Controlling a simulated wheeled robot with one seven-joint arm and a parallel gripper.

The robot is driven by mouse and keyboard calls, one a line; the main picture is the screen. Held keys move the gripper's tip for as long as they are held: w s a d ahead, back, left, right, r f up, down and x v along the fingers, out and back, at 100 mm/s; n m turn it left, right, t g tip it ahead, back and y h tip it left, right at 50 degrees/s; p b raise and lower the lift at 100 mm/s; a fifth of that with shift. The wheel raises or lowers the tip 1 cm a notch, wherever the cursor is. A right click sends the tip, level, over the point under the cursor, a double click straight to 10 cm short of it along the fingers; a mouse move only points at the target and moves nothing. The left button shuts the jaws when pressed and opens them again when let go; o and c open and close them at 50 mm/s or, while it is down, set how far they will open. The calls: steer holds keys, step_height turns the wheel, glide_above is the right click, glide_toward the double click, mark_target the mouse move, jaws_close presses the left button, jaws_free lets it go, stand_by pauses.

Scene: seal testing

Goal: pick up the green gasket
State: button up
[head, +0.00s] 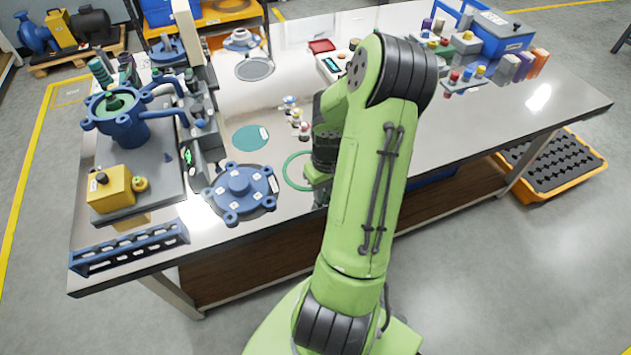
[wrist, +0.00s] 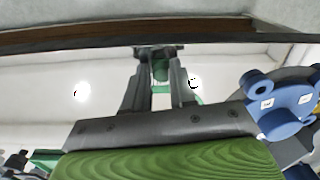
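The green gasket (head: 287,171) is a thin ring lying flat on the shiny table, with its right side hidden behind my arm in the head view. In the wrist view a green arc of the gasket (wrist: 196,98) shows beside the right finger. My gripper (wrist: 158,75) points down at the table with its two fingers apart. A green patch shows between the fingers; I cannot tell whether it is gasket or reflection. In the head view my gripper is mostly hidden behind my arm, close to the gasket's right side. Contact between finger and gasket cannot be made out.
A blue flange cover (head: 239,188) stands just left of the gasket, and it shows at right in the wrist view (wrist: 283,105). A teal disc (head: 251,137) and small valve fittings (head: 297,117) lie behind. The table's front edge is near.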

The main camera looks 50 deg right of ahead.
jaws_close()
